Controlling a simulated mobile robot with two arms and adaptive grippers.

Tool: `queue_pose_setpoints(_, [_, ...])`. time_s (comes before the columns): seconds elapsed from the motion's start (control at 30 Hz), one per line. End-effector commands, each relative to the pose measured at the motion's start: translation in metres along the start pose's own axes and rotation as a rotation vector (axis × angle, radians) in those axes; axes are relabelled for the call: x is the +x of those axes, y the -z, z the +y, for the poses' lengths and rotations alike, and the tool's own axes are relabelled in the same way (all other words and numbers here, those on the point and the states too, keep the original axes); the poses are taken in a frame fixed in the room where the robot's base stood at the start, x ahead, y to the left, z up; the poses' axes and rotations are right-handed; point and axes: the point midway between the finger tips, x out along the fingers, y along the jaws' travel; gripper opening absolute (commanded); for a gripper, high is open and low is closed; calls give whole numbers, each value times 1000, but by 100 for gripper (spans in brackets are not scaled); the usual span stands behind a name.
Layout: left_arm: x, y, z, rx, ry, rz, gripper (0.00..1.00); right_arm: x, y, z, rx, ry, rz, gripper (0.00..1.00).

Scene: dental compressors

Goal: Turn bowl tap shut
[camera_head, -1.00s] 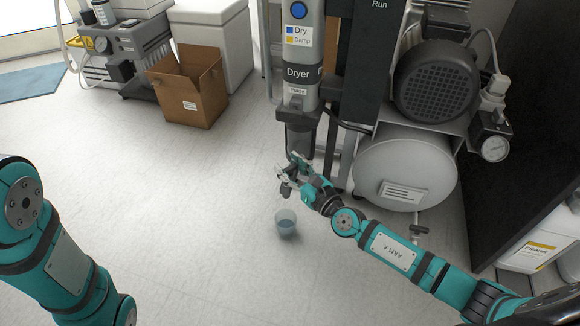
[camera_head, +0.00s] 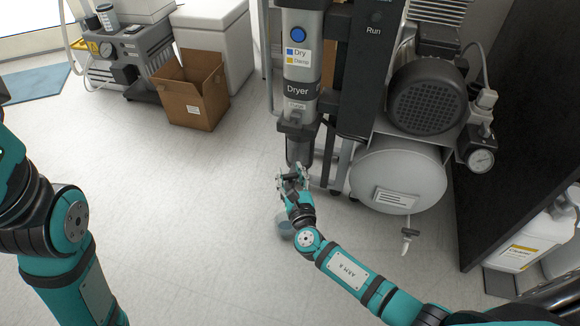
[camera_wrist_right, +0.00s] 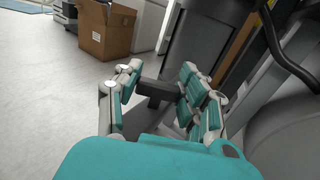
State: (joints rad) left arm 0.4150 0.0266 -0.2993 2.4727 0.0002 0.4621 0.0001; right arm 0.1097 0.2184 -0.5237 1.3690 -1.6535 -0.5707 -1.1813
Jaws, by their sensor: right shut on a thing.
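The dryer's dark bowl (camera_head: 300,150) hangs at the foot of the grey dryer column (camera_head: 299,75). In the right wrist view the bowl (camera_wrist_right: 205,42) fills the upper middle. The bowl tap (camera_wrist_right: 158,88) shows there as a dark bar below the bowl, between my finger pads. My right gripper (camera_head: 291,178) is just under the bowl and shut on the tap; it also shows in the right wrist view (camera_wrist_right: 160,92). The fingers hide most of the tap in the head view. My left arm is at the left edge, its gripper out of view.
The compressor tank (camera_head: 400,180) with a gauge (camera_head: 481,160) is to the right. An open cardboard box (camera_head: 193,100) stands at the back left. The middle floor is clear.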

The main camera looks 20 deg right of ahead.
Motion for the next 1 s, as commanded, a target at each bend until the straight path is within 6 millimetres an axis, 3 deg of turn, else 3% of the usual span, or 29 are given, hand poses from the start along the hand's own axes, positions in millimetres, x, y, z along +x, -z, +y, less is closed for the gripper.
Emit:
queue_pose_setpoints(0.5, [-3, -1, 0, -1, 1, -7, 37, 0, 1, 2, 3, 408, -1, 8])
queue_pose_setpoints(1.0, [0, 3, 2, 1, -6, 10, 37, 0, 1, 0, 0, 534, -2, 8])
